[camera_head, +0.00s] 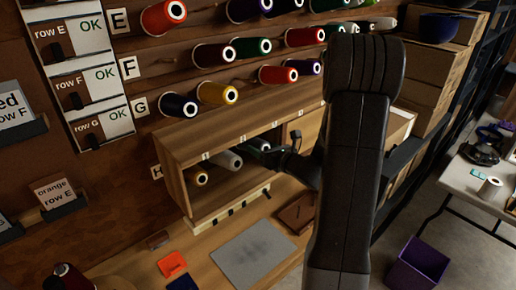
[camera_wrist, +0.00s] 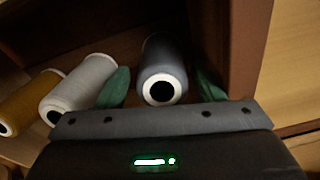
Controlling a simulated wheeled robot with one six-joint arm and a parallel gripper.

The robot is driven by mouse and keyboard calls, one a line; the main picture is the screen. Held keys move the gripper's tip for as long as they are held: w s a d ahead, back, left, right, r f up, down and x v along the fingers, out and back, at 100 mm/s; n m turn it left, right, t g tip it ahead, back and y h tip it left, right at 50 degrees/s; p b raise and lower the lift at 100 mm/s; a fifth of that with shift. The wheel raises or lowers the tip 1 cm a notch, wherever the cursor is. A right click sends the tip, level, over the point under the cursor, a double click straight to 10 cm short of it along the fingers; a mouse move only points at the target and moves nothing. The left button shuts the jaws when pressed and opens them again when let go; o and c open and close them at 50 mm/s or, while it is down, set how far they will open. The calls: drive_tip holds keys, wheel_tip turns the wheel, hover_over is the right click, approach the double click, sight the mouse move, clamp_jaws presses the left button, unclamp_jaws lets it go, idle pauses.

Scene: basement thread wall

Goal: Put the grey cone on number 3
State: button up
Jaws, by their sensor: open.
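My gripper (camera_wrist: 162,92) is open, with one green finger on each side of a grey cone (camera_wrist: 163,62) in the wrist view. Small gaps show between the cone and both fingers. The cone lies on its side in a wooden cubby, its dark-holed end facing me. A whitish cone (camera_wrist: 82,86) lies to the left of the left finger, and it also shows in the head view (camera_head: 226,161). In the head view my gripper (camera_head: 270,151) reaches into the right part of the cubby (camera_head: 176,182) and mostly hides the grey cone. Small number tags line the cubby's top edge, too small to read surely.
A gold cone (camera_wrist: 28,103) lies at the far left of the cubby. The cubby's right side wall (camera_wrist: 247,60) stands close to the right finger. Rows of coloured cones hang above.

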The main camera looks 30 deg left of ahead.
drive_tip(key=b+v, duration=0.2)
drive_tip(key=v, duration=1)
drive_tip(key=shift+d, duration=0.15)
drive_tip(key=r+p+x, duration=0.1)
drive_tip(key=x, duration=0.5)
drive_tip(key=shift+w+f, duration=0.2)
drive_tip(key=shift+f, duration=0.1)
drive_tip(key=shift+r, duration=0.1)
drive_tip(key=shift+s, duration=0.15)
